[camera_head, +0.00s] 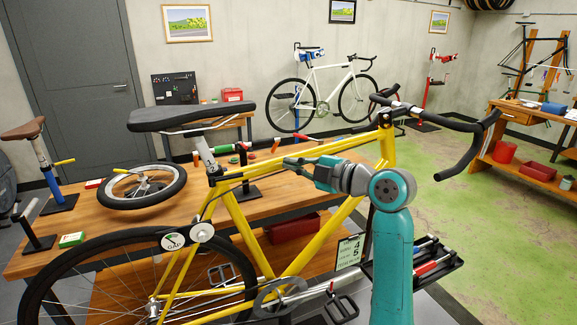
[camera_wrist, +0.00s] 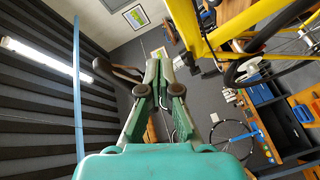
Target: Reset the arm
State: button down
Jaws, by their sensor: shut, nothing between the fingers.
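My teal arm rises in front of the yellow bicycle (camera_head: 235,215) in the head view. My gripper (camera_head: 290,163) points left, across the bicycle's frame in the picture. In the wrist view my gripper (camera_wrist: 162,58) has its fingertips together, with nothing seen between them. The yellow frame also shows at the top right of the wrist view (camera_wrist: 235,28). I cannot tell how far the fingers are from the frame.
A wooden workbench (camera_head: 30,262) with a loose wheel (camera_head: 140,187) stands behind the bicycle. A black tool tray (camera_head: 440,272) is to the right of my arm. A white bicycle (camera_head: 318,84) hangs by the back wall. Green floor (camera_head: 450,190) is open at right.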

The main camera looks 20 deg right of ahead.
dwell(0.3)
jog(key=s+a+f+m+h, duration=0.15)
jog(key=s+f+m, duration=0.25)
jog(key=f, duration=0.5)
jog(key=s+a+f+m+h, duration=0.1)
jog(key=s+f+m+h, duration=0.15)
jog(key=f, duration=0.65)
jog(key=s+a+f+m+h, duration=0.1)
jog(key=s+f+m, duration=0.35)
jog(key=f, duration=0.45)
jog(key=s+a+f+m+h, duration=0.1)
jog(key=s+f+m, duration=0.1)
jog(key=s+f, duration=0.4)
jog(key=s+a+f+m+h, duration=0.1)
jog(key=s+f+m+h, duration=0.2)
jog(key=s, duration=0.6)
jog(key=s+a+r+m, duration=0.1)
jog(key=s, duration=1.2)
jog(key=s+a+r+m+y, duration=0.1)
jog(key=s+m, duration=0.1)
jog(key=s, duration=1.2)
jog(key=shift+a+r, duration=0.25)
jog(key=shift+a, duration=0.1)
